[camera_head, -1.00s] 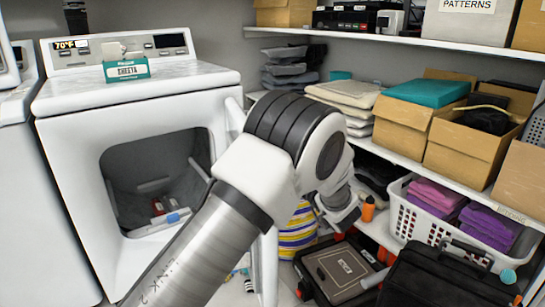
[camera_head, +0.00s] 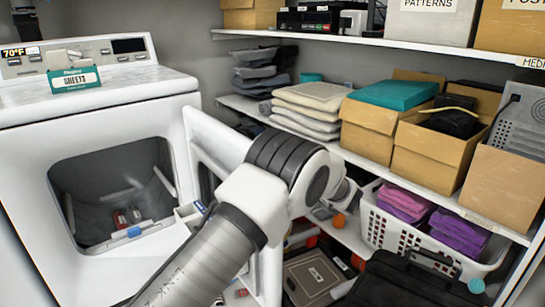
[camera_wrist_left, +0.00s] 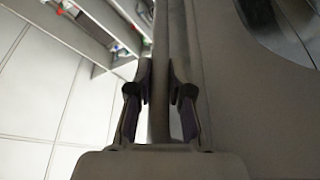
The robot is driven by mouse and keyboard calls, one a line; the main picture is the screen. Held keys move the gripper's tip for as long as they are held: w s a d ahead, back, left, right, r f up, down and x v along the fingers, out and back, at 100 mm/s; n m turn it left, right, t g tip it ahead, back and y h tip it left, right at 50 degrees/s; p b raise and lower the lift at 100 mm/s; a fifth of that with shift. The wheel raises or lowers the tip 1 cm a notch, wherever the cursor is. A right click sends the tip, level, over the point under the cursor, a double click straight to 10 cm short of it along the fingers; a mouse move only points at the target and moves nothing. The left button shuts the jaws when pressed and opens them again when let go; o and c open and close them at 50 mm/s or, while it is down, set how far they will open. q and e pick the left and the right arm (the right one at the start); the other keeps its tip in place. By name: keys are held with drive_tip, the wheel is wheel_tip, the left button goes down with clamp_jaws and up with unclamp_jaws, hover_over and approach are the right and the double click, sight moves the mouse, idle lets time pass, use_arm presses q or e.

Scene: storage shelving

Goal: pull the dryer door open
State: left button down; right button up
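The white dryer (camera_head: 100,105) stands at the left in the head view, its dark drum opening (camera_head: 110,190) exposed. Its white door (camera_head: 215,135) stands well out from the front, at the right of the opening. My left arm crosses in front of the door and hides much of it. My left gripper (camera_wrist_left: 161,85) shows in the left wrist view, its two dark fingers closed in on both sides of a thin upright edge (camera_wrist_left: 161,125), which looks like the door's. My right gripper is not in view.
Shelving fills the right side, with cardboard boxes (camera_head: 375,130), folded towels (camera_head: 307,110) and a white laundry basket (camera_head: 385,232). A black bag (camera_head: 415,285) and a dark case (camera_head: 312,275) sit low at the right. Small items lie in the drum opening.

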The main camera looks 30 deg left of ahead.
use_arm(q)
drive_tip(key=c, duration=1.3)
unclamp_jaws()
drive_tip(key=shift+a, duration=0.15)
drive_tip(key=shift+c, duration=0.2)
drive_tip(key=shift+s+a, duration=0.1)
drive_tip(key=w+v, duration=0.1)
drive_tip(key=v, duration=1.1)
drive_tip(key=shift+s, duration=0.45)
